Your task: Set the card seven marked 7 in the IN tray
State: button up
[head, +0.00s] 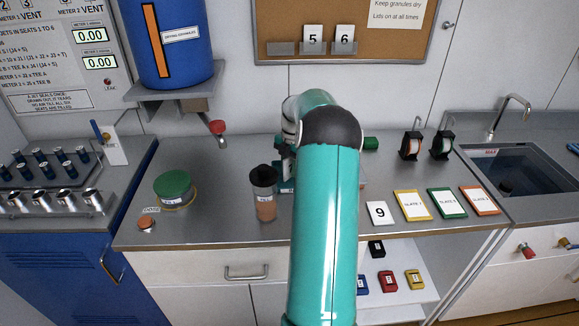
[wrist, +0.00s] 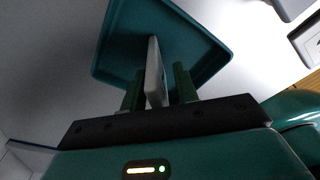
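In the wrist view, my gripper (wrist: 158,90) is shut on a white card (wrist: 154,62), which stands edge-on between its two green fingers. The mark on this card cannot be read from here. Beyond the card is a teal tray (wrist: 108,50) with raised rims, and the card's far end shows against its floor. I cannot tell whether the card touches the tray. In the head view, my arm hides the gripper, the held card and most of the tray area. No label IN is legible.
Cards 5 (head: 313,39) and 6 (head: 344,39) stand on the wall board. A card 9 (head: 380,213) lies right of my arm, beside several coloured slates. A lidded cup (head: 264,195) and a green-lidded tin (head: 174,189) stand to the left. A sink (head: 520,170) is far right.

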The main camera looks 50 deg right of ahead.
jog(key=r, duration=0.4)
jog(key=d+r, duration=0.1)
jog(key=r, duration=0.7)
jog(key=shift+d+r, duration=0.15)
jog(key=shift+d, duration=0.05)
jog(key=shift+w+a+r, duration=0.15)
jog(key=shift+a+r, duration=0.05)
jog(key=shift+a, duration=0.1)
jog(key=w+a+r+m+t+h, duration=0.15)
jog(key=a+r, duration=0.25)
jog(key=a, duration=0.6)
jog(key=a+r+m, duration=0.3)
jog(key=a+r, duration=0.1)
jog(key=a, duration=0.6)
jog(key=a+r+m+h, duration=0.1)
jog(key=a+r+m, duration=0.25)
jog(key=a, duration=0.65)
jog(key=s+a+f+m+t, duration=0.2)
jog(key=s+a+m, duration=0.2)
jog(key=s+a, duration=0.4)
jog(key=s+a+f+m+t+y, duration=0.1)
jog(key=s+a+f+m+t, duration=0.1)
jog(key=s+a+m, duration=0.3)
jog(key=s+a, duration=0.4)
jog(key=a, duration=0.3)
jog(key=shift+f, duration=0.4)
